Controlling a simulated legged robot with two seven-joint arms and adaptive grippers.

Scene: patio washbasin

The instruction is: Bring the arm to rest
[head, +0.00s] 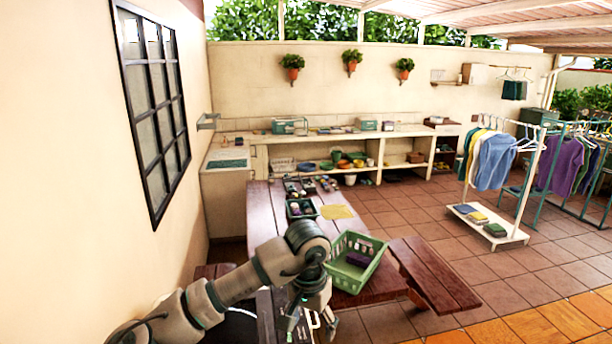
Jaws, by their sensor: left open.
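My left arm comes in from the bottom left and bends over the near end of the wooden table (268,213). My left gripper (310,322) points down near the bottom of the head view, with its fingers apart and nothing seen between them. It is in front of and to the left of a green basket (371,276), apart from it in the picture. My right gripper does not show.
The green basket holds a dark purple item (358,259). A yellow cloth (336,211) and a dark green crate (301,208) lie farther back on the table. A wooden bench (436,275) stands at the right. Clothes racks (516,182) stand beyond open tiled floor.

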